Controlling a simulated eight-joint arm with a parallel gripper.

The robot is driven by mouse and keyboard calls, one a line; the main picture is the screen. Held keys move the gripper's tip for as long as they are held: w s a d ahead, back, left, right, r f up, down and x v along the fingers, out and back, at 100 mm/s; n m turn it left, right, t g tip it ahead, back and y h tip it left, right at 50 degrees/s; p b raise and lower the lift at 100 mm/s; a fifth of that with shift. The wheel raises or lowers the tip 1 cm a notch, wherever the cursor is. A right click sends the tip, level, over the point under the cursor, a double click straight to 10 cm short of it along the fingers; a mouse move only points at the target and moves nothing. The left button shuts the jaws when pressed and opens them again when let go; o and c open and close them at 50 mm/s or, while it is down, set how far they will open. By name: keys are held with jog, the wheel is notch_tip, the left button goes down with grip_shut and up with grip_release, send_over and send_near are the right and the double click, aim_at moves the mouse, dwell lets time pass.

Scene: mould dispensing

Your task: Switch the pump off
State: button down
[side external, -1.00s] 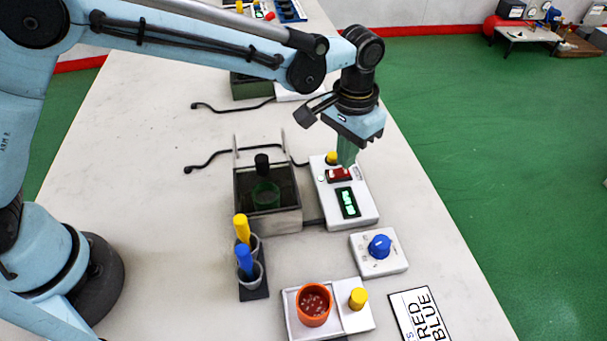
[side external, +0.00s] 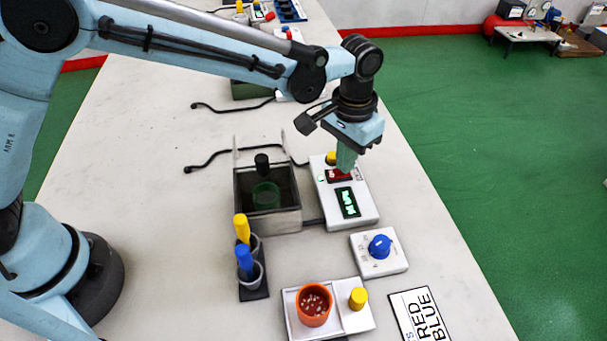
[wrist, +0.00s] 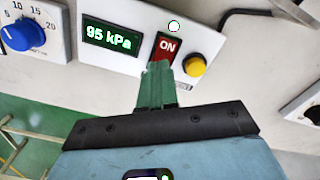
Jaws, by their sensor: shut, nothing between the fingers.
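The pump unit (side external: 356,212) is a white box on the bench with a lit display (wrist: 110,39) reading 95 kPa in the wrist view. Its red rocker switch (wrist: 166,46) shows the word ON. A small round lamp (wrist: 173,26) beside the switch is lit whitish-green. A yellow knob (wrist: 194,65) sits on the other side of the switch. My gripper (wrist: 158,66) is shut and empty, its green fingertips at the switch's near end and covering part of it. In the side view my gripper (side external: 345,170) points down over the switch; I cannot tell whether it touches.
Left of the pump stands a dark open-topped chamber (side external: 292,220). A blue dial (side external: 380,246), an orange cup (side external: 313,305) on a white scale, and two holders with yellow and blue sticks (side external: 244,262) stand in front. A RED BLUE sign (side external: 424,316) lies at right.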

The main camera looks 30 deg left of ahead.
jog(key=shift+f, duration=0.3)
jog(key=shift+r, duration=3.55)
jog(key=shift+a+r, duration=0.1)
jog(key=shift+a, duration=0.1)
jog(key=s+a+r+n+t, duration=0.1)
jog(key=s+a+r+t, duration=0.25)
jog(key=a, duration=0.55)
jog(key=s+a+r+n+t, duration=0.1)
jog(key=s+a+r+t, duration=0.15)
jog(key=s+a, duration=0.45)
jog(key=s+a+f+n+t, duration=0.1)
jog(key=s+a+f, duration=0.1)
jog(key=a, duration=0.5)
jog(key=shift+s+a+f, duration=0.3)
jog(key=shift+s+f, duration=0.1)
jog(key=shift+s, duration=0.45)
jog(key=shift+w+r, duration=0.1)
